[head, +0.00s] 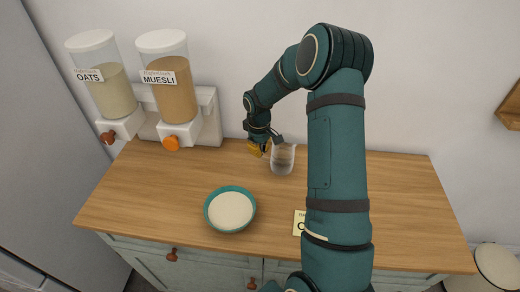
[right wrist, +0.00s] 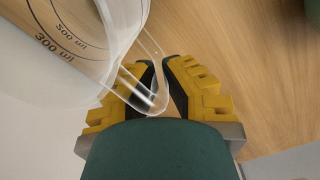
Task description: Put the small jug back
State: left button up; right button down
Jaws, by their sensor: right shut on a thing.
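The small jug is clear, and it shows in the head view (head: 283,160) at the back middle of the wooden counter (head: 180,195). In the right wrist view the jug (right wrist: 105,35) fills the upper left, with dark 300 ml and 500 ml marks. My right gripper (head: 262,149) is at the jug's left side. In the wrist view its yellow-backed fingers (right wrist: 160,78) are shut on the jug's clear handle. I cannot tell whether the jug's base touches the counter. My left gripper is not in view.
A teal bowl (head: 230,210) with pale contents stands at the front middle. Oats (head: 110,92) and muesli (head: 172,95) dispensers stand at the back left. A yellow card (head: 299,222) is partly hidden by my right arm. The counter's left part is clear.

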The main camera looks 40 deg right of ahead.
jog(key=c, duration=1.5)
grip_release()
jog(key=shift+f, duration=0.1)
jog(key=shift+c, duration=0.2)
jog(key=o, duration=0.4)
jog(key=shift+r, duration=0.2)
notch_tip(320, 180, up, 12)
jog(key=shift+w+a+p, duration=0.1)
jog(key=shift+a+p, duration=0.05)
jog(key=shift+p, duration=0.2)
